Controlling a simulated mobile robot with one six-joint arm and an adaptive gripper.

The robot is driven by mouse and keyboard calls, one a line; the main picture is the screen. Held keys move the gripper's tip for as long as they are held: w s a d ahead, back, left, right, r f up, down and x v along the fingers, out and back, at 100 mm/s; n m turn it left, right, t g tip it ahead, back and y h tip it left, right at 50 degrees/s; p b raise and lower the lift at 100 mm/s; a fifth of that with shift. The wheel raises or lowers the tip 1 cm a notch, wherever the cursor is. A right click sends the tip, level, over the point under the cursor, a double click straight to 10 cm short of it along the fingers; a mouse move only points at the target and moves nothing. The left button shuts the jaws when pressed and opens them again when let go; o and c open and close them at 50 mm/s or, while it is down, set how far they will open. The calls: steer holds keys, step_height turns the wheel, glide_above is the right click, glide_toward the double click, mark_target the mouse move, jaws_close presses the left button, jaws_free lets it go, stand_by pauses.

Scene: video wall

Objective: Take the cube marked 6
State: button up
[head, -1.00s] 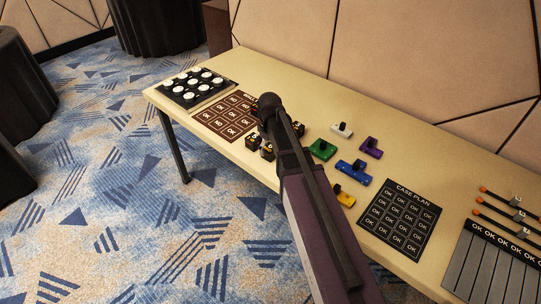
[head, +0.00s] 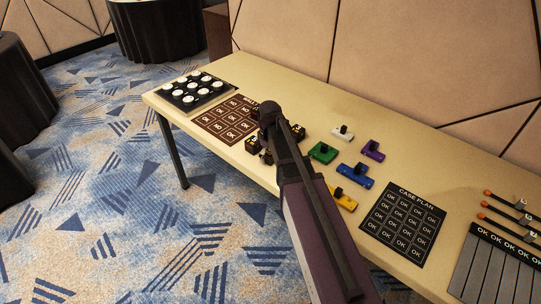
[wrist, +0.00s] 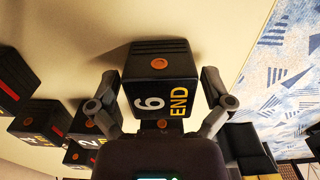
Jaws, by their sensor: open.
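The cube marked 6 (wrist: 155,85) is black, with a white 6, yellow "END" lettering and an orange round spot on its upper face. In the wrist view it sits between the two fingers of my gripper (wrist: 161,88). The fingers are open, one on each side, and a gap shows beside each. I cannot tell any contact with the cube. In the head view my arm covers much of the cube group, and I cannot pick out the 6 there.
Several other black cubes (wrist: 40,122) stand close by in the wrist view. On the table (head: 210,112), green (head: 322,152), blue (head: 355,175), yellow (head: 341,200), white and purple pieces lie right of my arm. A case plan board (head: 403,222) lies further right.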

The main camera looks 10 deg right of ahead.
steer(key=c, duration=1.1)
steer(key=shift+r, duration=0.15)
steer(key=shift+c, duration=0.2)
step_height(320, 180, up, 2)
steer(key=p, duration=0.3)
steer(key=shift+r, duration=0.25)
steer(key=s+r+p, duration=0.2)
steer(key=s, duration=1.4)
steer(key=shift+r, duration=0.1)
